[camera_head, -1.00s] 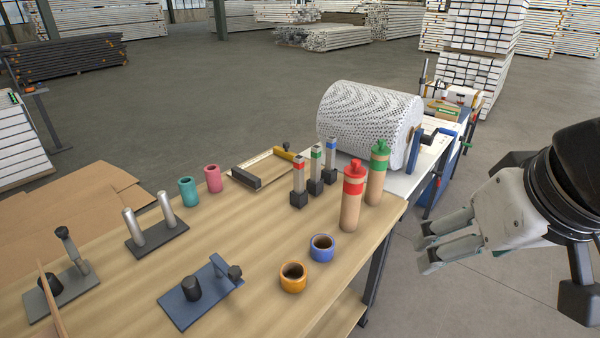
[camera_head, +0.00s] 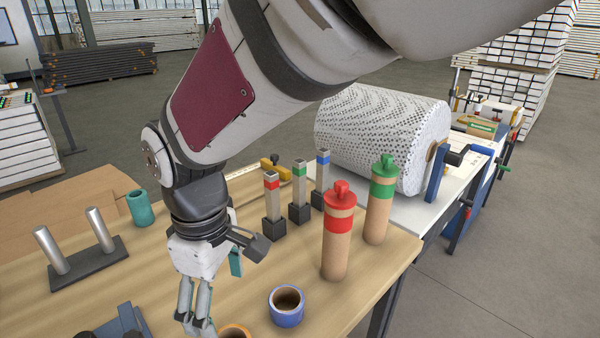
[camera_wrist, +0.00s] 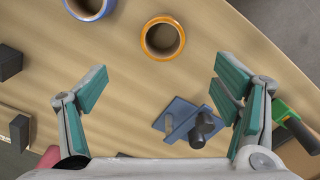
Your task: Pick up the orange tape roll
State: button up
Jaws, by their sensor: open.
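The orange tape roll (camera_head: 236,331) is cut off by the bottom edge of the head view, just right of my gripper's fingertips. In the wrist view the orange tape roll (camera_wrist: 181,50) shows whole, flat on the table with its hole facing up. It lies beyond the gap between the fingers, at top centre. My gripper (camera_head: 196,322) points down over the table. In the wrist view my gripper (camera_wrist: 160,85) is open wide with nothing between its teal pads. It appears apart from the roll.
A blue tape roll (camera_head: 286,317) stands beside the orange one. Red-topped (camera_head: 338,240) and green-topped (camera_head: 378,210) bottles stand behind it. A dark blue holder (camera_wrist: 180,114) with a black knob lies near the right finger in the wrist view. Bare wood (camera_wrist: 120,60) surrounds the orange roll.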

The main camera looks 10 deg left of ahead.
jog(key=f, duration=0.9)
jog(key=f+b, duration=0.1)
jog(key=f, duration=0.3)
jog(key=shift+s+a+f, duration=0.15)
jog(key=shift+a+f, duration=0.1)
jog(key=shift+f, duration=0.15)
jog(key=c, duration=1.2)
